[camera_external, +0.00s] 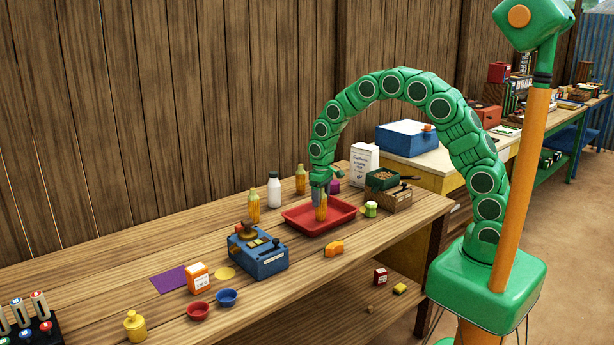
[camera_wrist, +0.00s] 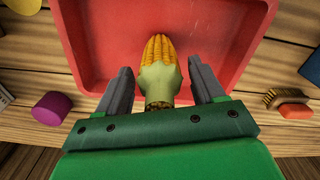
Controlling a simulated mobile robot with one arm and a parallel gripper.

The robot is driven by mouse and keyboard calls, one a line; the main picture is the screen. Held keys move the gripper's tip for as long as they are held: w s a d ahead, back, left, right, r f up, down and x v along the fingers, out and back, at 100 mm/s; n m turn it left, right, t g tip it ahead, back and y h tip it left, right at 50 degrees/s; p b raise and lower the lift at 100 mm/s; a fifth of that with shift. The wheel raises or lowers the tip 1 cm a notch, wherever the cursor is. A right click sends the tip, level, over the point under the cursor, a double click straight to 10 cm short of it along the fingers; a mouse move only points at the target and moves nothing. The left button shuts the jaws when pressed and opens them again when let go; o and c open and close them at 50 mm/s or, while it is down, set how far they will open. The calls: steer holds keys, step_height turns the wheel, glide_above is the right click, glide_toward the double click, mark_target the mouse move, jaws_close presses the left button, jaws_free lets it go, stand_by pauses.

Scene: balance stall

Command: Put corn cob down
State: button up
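A yellow corn cob (camera_external: 321,207) with a pale green husk stands upright over the red tray (camera_external: 297,222), directly below my gripper (camera_external: 321,187). Whether its lower end touches the tray floor is hard to tell. In the wrist view the cob (camera_wrist: 160,50) lies between the two grey fingers of my gripper (camera_wrist: 160,72), husk end toward the palm. A narrow gap shows on each side of the husk, so the fingers look open around it. The tray (camera_wrist: 110,35) fills the background there.

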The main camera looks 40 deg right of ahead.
steer(key=shift+r, duration=0.1)
step_height(320, 180, up, 12)
steer(key=shift+f, duration=0.2)
steer(key=shift+s+d+r, duration=0.15)
steer(key=shift+d+r, duration=0.05)
steer(key=shift+r, duration=0.2)
steer(key=s+d+r+m, duration=0.1)
steer(key=s+d+r, duration=0.25)
steer(key=s, duration=0.35)
steer(key=s+d+r, duration=0.2)
steer(key=s+d, duration=0.2)
steer(key=s, duration=0.2)
steer(key=s+d+r+m, duration=0.1)
steer(key=s+d+r, duration=0.1)
steer(key=s+d, duration=0.35)
steer(key=s+d+g, duration=0.1)
steer(key=s+d, duration=0.1)
steer(key=s, duration=1)
steer(key=s+d+f+m, duration=0.1)
steer(key=s, duration=1.1)
steer(key=shift+d+m+g, duration=0.3)
steer(key=shift+d+g, duration=0.1)
